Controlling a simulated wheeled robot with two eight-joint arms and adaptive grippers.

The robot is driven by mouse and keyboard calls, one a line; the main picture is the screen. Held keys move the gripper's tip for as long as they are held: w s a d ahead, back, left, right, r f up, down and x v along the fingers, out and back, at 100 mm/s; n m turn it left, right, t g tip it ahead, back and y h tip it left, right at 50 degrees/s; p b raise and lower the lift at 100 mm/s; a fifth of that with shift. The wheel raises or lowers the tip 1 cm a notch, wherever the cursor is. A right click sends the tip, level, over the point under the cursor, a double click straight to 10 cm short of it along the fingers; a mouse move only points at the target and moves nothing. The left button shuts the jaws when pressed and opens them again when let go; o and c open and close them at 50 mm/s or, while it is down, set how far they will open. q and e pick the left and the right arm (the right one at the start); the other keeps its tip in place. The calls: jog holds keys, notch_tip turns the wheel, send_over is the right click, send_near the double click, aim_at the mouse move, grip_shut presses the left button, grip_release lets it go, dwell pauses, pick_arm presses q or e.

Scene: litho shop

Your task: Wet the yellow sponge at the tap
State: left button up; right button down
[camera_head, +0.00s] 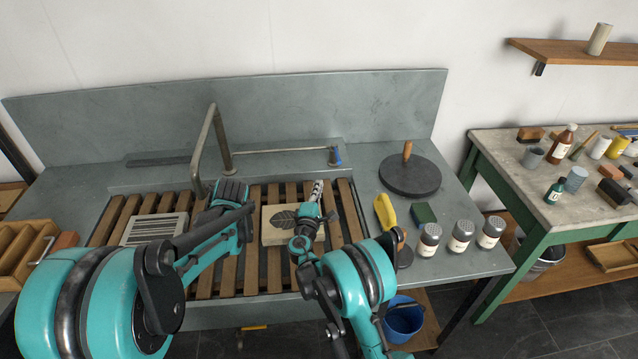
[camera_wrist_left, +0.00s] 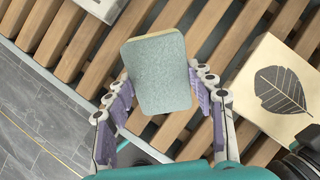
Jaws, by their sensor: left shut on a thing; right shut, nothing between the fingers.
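My left gripper (camera_wrist_left: 162,88) is shut on a block with a flat grey-green face and a thin pale yellow edge (camera_wrist_left: 158,74), which looks like a sponge. In the head view the left gripper (camera_head: 229,192) is over the slats, near the bent metal tap (camera_head: 216,135), and hides the block. The tap's spout hangs left of this gripper. A pipe with a blue handle (camera_head: 337,157) lies right of the tap. My right gripper (camera_head: 317,190) is shut and empty, by the leaf-printed stone (camera_head: 273,236). A yellow object (camera_head: 384,210) lies on the counter at right.
The slatted sink cover (camera_head: 255,270) fills the middle. A striped block (camera_head: 154,229) lies left on it. A green block (camera_head: 423,213), several shaker jars (camera_head: 460,236) and a dark round slab (camera_head: 411,178) stand at right. A blue bucket (camera_head: 404,322) is below.

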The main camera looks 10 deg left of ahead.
pick_arm(q)
jog(key=s+d, duration=0.4)
jog(key=d, duration=0.2)
jog(key=shift+s+d, duration=0.25)
jog(key=shift+s, duration=0.05)
pick_arm(e)
jog(key=shift+r, duration=0.2)
dwell(0.3)
dwell(1.2)
